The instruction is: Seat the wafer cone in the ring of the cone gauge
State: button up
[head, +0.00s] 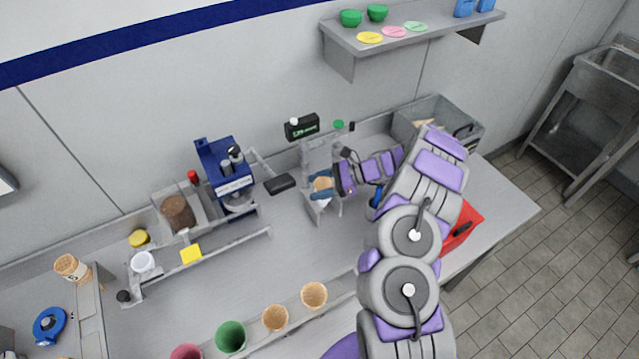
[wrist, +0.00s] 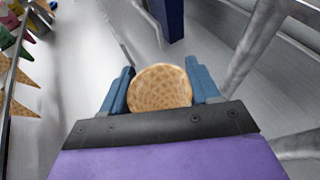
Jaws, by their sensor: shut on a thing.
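My gripper (head: 322,186) is shut on a wafer cone (head: 323,182), with a blue finger on either side of it. In the wrist view the cone (wrist: 160,88) shows its round patterned top between the two fingers (wrist: 161,85). In the head view the cone is over a small metal stand (head: 331,206) at the back of the counter, which looks like the cone gauge. Its ring is hidden by the cone and my gripper. I cannot tell whether the cone touches the ring.
A black box with a green display (head: 302,127) stands behind the stand. A blue machine (head: 226,170) is to the left. Several cones, one green (head: 230,336), stand along the front. A grey bin (head: 437,121) and a red box (head: 462,229) are to the right.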

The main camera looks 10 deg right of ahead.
jog(key=shift+a+f, duration=0.1)
jog(key=shift+a, duration=0.05)
jog(key=o, duration=0.8)
jog(key=shift+d, duration=0.25)
jog(key=p+v, duration=0.1)
jog(key=v, duration=1.6)
jog(key=shift+p, duration=0.35)
jog(key=shift+d, duration=0.15)
